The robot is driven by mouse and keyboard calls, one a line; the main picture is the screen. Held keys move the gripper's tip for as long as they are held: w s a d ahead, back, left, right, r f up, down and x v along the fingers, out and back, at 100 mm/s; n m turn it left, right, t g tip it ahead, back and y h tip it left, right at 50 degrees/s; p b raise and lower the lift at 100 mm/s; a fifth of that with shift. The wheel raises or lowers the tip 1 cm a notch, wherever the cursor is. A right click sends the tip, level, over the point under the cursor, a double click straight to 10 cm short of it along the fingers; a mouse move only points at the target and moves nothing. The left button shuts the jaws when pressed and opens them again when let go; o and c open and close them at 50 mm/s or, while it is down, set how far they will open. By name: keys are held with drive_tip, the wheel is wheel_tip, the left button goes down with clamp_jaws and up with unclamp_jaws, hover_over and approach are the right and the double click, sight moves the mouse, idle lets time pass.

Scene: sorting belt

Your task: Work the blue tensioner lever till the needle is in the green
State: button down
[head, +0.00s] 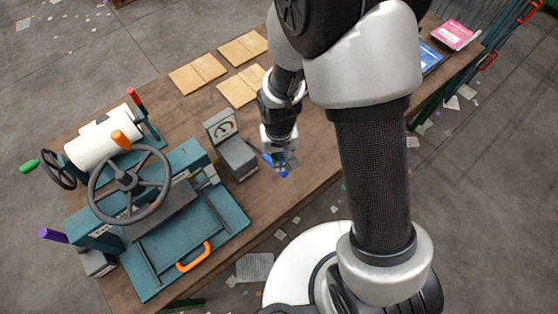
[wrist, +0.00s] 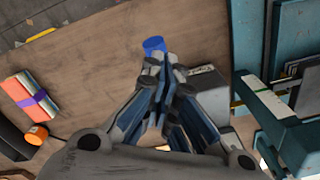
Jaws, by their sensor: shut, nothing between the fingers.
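The blue tensioner lever (head: 281,171) sticks out to the right from a grey box (head: 238,158) on the wooden bench. In the wrist view the lever's blue round end (wrist: 153,44) shows just beyond the closed fingertips (wrist: 158,65). Whether they touch it I cannot tell. The gauge face is hidden there.
A teal press (head: 160,230) with a dark handwheel (head: 130,184) and orange handle stands left of the box. A white roller (head: 98,140) is behind it. Flat wooden boards (head: 238,88) lie at the back. Bare bench lies in front of the lever.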

drive_tip(key=shift+r+p, duration=1.7)
drive_tip(key=shift+r, duration=0.9)
drive_tip(key=shift+f+p, duration=0.45)
drive_tip(key=shift+f, duration=2)
